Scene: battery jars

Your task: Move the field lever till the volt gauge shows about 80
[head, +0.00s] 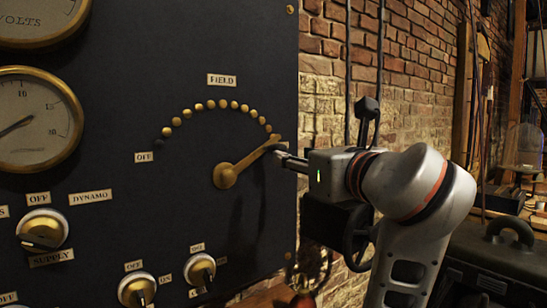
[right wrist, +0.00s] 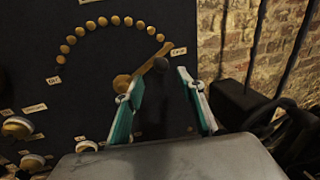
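The brass field lever (head: 245,166) is on the dark panel under the FIELD label (head: 222,80). It points up and right, its tip by the right end of the arc of brass studs. It also shows in the right wrist view (right wrist: 143,72). The volt gauge (head: 38,22) is cut off at the top left; its needle and reading are out of view. My right gripper (head: 281,154) is at the lever's outer end. In the right wrist view its fingers (right wrist: 160,84) are apart, with the lever's end just beyond them; contact is unclear. My left gripper is not in view.
A second gauge (head: 35,120) with a needle sits below the volt gauge. Supply (head: 42,229) and other knobs (head: 137,290) line the lower panel. A brick wall (head: 420,60) lies right of the panel. A dark case (head: 500,262) stands at the lower right.

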